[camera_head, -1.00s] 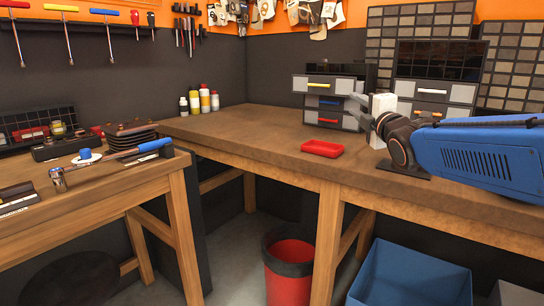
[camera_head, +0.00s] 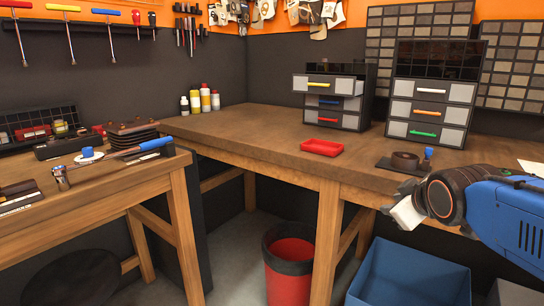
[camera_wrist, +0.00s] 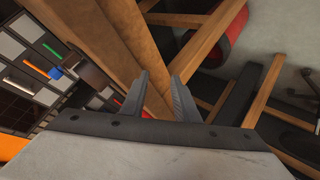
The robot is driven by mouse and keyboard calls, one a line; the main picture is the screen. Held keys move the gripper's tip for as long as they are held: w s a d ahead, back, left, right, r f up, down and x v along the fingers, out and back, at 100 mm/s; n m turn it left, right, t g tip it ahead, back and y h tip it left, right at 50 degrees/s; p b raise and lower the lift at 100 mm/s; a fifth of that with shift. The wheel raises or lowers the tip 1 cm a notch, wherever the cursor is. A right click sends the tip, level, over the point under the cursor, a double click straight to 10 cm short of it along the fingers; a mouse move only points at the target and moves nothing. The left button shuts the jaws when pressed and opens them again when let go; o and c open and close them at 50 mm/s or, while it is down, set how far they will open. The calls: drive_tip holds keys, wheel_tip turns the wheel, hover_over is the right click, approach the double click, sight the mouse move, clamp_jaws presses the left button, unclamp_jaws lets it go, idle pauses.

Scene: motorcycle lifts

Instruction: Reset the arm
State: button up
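My gripper (camera_head: 388,209) is at the right of the head view, low in front of the workbench's front edge, at the end of my blue arm. Its pale body is tilted and its fingers are small and dark there. In the wrist view my gripper (camera_wrist: 160,90) has its two grey fingers apart, with nothing between them. The wooden bench edge and legs lie beyond the fingers.
The workbench (camera_head: 265,133) holds a red tray (camera_head: 322,147), two drawer units (camera_head: 330,97) (camera_head: 432,100) and a dark base with a blue knob (camera_head: 428,154). A blue bin (camera_head: 410,278) and a red bucket (camera_head: 288,275) stand below. The tabletop's middle is mostly clear.

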drive_tip(key=s+f+m+g, duration=0.3)
drive_tip(key=s+f, duration=0.4)
drive_tip(key=s, duration=0.2)
drive_tip(key=s+a+f+m+g, duration=0.1)
drive_tip(key=s+f+m+g, duration=0.2)
drive_tip(key=s+f, duration=0.4)
drive_tip(key=s+m, duration=0.1)
drive_tip(key=s, duration=0.2)
drive_tip(key=shift+s+f+y, duration=0.15)
drive_tip(key=shift+s+y, duration=0.15)
